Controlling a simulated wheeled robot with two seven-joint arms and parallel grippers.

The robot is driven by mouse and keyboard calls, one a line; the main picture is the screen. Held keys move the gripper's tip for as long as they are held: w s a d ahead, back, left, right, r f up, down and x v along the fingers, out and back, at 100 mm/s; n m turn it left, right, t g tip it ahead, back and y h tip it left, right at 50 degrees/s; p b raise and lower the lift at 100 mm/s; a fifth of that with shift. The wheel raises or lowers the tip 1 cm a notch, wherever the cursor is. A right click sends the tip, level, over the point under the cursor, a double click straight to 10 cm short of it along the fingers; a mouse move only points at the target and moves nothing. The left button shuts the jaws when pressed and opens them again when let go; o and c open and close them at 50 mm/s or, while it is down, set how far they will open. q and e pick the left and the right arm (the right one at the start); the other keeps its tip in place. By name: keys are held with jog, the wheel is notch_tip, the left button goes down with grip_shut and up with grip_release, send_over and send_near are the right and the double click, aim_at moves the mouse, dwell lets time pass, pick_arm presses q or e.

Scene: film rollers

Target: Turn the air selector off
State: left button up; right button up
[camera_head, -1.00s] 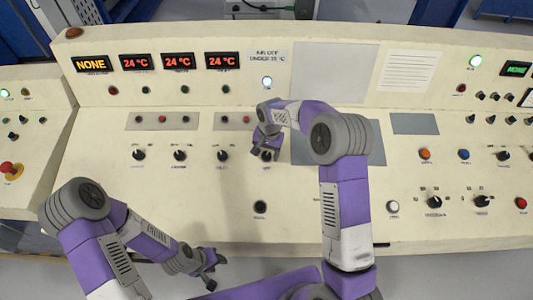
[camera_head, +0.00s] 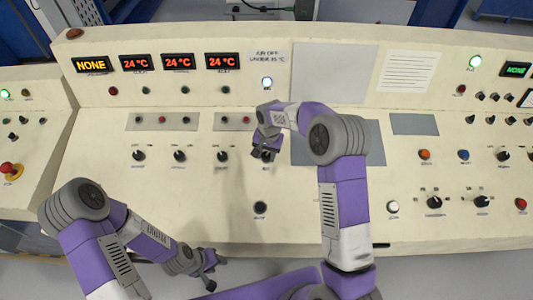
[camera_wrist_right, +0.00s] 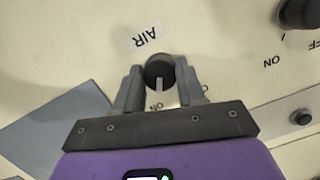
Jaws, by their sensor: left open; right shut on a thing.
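The air selector is a round dark knob (camera_wrist_right: 160,70) with a white pointer line, beside an "AIR" label (camera_wrist_right: 148,37) in the right wrist view. Its pointer faces toward the gripper body, at a partly hidden label that looks like "ON". My right gripper (camera_head: 263,155) is shut on this knob, one finger on each side; the wrist view shows its fingers (camera_wrist_right: 160,88) around it. In the head view the gripper hides the knob. My left gripper (camera_head: 213,283) is open and empty, low in front of the console's front edge.
The sloped cream console (camera_head: 200,205) has several selector knobs, one (camera_head: 222,156) just left of my right gripper. A black button (camera_head: 260,207) sits below. A lit white lamp (camera_head: 267,83) is under an "AIR OFF UNDER" note (camera_head: 267,55). Displays read NONE (camera_head: 91,65) and 24 °C.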

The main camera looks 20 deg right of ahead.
jog(key=n+h, duration=0.1)
jog(key=n, duration=0.4)
jog(key=shift+n, duration=0.4)
jog(key=n+h, duration=0.1)
jog(key=n, duration=0.4)
jog(key=shift+a, duration=0.15)
jog(key=shift+n+h, duration=0.3)
jog(key=shift+n, duration=0.1)
jog(key=o, duration=1.1)
jog(key=shift+c, duration=0.2)
jog(key=r, duration=0.2)
jog(key=a+r, duration=0.1)
jog(key=r, duration=0.2)
jog(key=r+p, duration=0.1)
jog(key=r, duration=0.1)
jog(key=shift+a+r, duration=0.15)
jog(key=shift+r, duration=0.15)
